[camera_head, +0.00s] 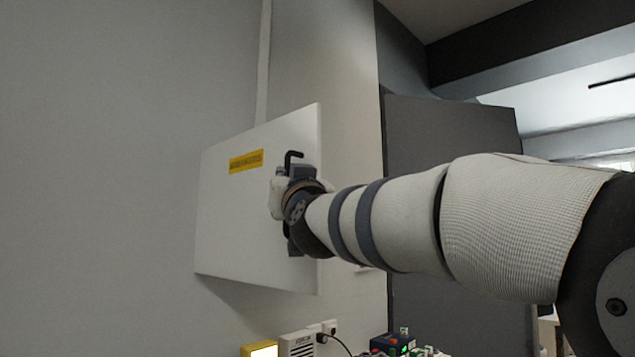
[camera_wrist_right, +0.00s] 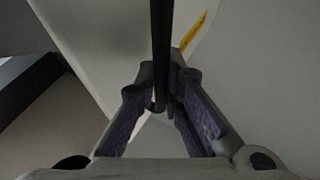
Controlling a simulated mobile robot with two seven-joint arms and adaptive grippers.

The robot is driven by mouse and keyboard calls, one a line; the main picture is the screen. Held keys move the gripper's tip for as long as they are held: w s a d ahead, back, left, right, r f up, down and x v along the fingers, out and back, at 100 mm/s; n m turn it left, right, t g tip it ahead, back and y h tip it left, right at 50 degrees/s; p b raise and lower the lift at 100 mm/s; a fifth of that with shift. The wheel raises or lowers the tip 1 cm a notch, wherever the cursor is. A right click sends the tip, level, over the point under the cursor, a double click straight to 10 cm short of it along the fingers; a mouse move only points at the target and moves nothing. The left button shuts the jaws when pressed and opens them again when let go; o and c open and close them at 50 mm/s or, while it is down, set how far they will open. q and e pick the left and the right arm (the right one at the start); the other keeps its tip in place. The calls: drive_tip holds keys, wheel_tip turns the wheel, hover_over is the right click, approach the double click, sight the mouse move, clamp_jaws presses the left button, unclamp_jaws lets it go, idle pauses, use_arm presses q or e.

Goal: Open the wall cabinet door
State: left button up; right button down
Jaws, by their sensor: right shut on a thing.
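The wall cabinet door (camera_head: 235,220) is a flat white panel with a yellow label (camera_head: 246,161), at the middle left of the head view. A thin black handle (camera_head: 293,155) stands off near its right edge. My right gripper (camera_head: 290,178) is at this handle, and its wrist hides the handle's middle part. In the right wrist view the dark handle bar (camera_wrist_right: 161,45) runs between the two fingers of my right gripper (camera_wrist_right: 165,85), which is shut on it. The cabinet's inside is not visible. I cannot tell whether the door stands ajar. My left gripper is not in view.
Below the cabinet are a lit yellow box (camera_head: 260,350), a pale slotted box (camera_head: 298,344), a wall socket with plugs (camera_head: 328,328) and small coloured items (camera_head: 392,343). A dark grey panel (camera_head: 450,135) stands behind my right arm. The wall left of the cabinet is bare.

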drive_tip(key=shift+r, duration=0.1)
drive_tip(key=c, duration=2)
unclamp_jaws()
drive_tip(key=shift+o, duration=0.2)
drive_tip(key=shift+s, duration=0.1)
drive_tip(key=v, duration=1.2)
drive_tip(key=shift+a, duration=0.1)
